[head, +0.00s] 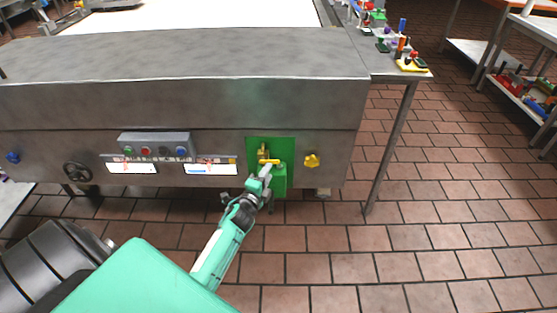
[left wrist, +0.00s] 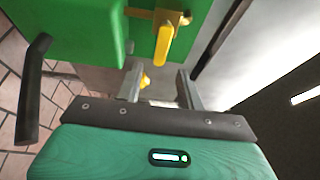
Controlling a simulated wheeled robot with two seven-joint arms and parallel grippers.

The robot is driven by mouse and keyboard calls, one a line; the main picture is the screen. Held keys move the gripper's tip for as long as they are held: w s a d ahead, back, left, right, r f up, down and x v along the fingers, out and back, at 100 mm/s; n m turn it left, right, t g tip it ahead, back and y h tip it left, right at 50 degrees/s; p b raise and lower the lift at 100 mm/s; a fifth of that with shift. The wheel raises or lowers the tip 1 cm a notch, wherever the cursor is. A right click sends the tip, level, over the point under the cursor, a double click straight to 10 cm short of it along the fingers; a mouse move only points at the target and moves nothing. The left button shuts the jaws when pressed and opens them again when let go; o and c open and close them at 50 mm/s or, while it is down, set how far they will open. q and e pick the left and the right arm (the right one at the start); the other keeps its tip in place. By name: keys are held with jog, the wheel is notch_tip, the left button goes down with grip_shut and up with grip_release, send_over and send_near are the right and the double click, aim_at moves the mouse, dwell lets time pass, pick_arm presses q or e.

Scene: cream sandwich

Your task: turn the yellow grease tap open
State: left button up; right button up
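The yellow grease tap (head: 268,160) is a brass valve with a yellow lever, on a green panel on the front of the steel machine. In the left wrist view its yellow lever (left wrist: 163,46) sticks out from the brass body, just beyond the fingertips. My left gripper (head: 265,173) is right in front of the tap in the head view. In the left wrist view the left gripper (left wrist: 160,86) has its two fingers apart, with nothing held between them. Whether a fingertip touches the lever I cannot tell. My right gripper is not in view.
A green box (head: 280,181) sits below the tap. A yellow knob (head: 312,160) is to its right. A control box (head: 155,145) with buttons, a black handwheel (head: 77,172) and a blue knob (head: 13,157) are to the left. Tiled floor (head: 310,255) is clear in front.

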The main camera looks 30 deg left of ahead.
aim_at(274, 163)
pick_arm(q)
jog(key=w, duration=0.3)
jog(key=w+a, duration=0.1)
jog(key=w, duration=0.4)
jog(key=shift+w+a+b, duration=0.25)
jog(key=shift+w+b, duration=0.05)
jog(key=shift+w, duration=0.05)
grip_shut()
